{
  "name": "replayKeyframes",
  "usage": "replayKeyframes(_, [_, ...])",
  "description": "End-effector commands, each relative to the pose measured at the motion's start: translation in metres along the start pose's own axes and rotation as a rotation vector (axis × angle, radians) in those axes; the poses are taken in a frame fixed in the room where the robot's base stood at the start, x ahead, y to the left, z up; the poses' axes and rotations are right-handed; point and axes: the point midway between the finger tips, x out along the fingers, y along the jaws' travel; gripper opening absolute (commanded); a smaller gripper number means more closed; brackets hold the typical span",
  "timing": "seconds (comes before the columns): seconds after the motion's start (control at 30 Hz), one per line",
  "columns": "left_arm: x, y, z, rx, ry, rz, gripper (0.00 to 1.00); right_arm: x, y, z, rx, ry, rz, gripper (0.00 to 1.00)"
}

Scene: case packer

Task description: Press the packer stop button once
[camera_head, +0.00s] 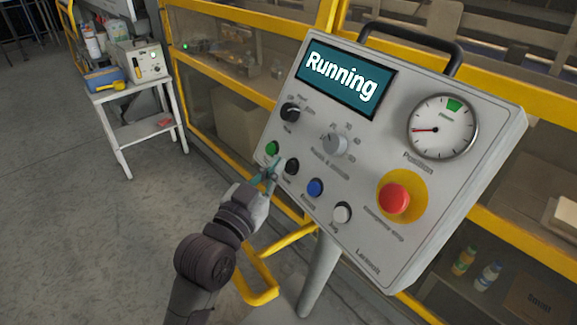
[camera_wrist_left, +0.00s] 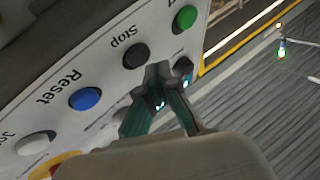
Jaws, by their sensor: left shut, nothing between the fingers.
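The grey control panel (camera_head: 385,250) stands tilted on a post, and its screen (camera_head: 345,80) reads "Running". The black stop button (camera_head: 292,166) sits between the green button (camera_head: 271,148) and the blue reset button (camera_head: 315,187). In the left wrist view the black button (camera_wrist_left: 135,55) lies under the label "Stop". My left gripper (camera_head: 272,169) is shut and empty, with its fingertips close to the black button's left side in the head view. In the wrist view the fingertips (camera_wrist_left: 161,76) are beside that button; I cannot tell whether they touch the panel. My right gripper is not in view.
A white jog button (camera_head: 342,213) and a red emergency stop (camera_head: 394,198) on a yellow disc sit further right on the panel. Two dials and a gauge (camera_head: 442,127) are above. A yellow-framed machine stands behind. A small table (camera_head: 140,88) holds boxes at left.

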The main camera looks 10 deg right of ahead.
Motion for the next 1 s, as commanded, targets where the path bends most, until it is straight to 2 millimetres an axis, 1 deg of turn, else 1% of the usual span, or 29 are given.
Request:
replayKeyframes(0.4, [-0.0001, -0.0001, 0.0002, 0.000, 0.000, 0.000, 0.00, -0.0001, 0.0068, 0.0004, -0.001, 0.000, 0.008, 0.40])
replayKeyframes(0.77, [0.0004, 0.0003, 0.0004, 0.000, -0.001, 0.000, 0.00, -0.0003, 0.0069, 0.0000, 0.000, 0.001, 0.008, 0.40])
replayKeyframes(1.0, [0.0055, 0.0043, 0.0039, 0.000, -0.001, 0.001, 0.00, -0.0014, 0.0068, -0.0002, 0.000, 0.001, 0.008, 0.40])
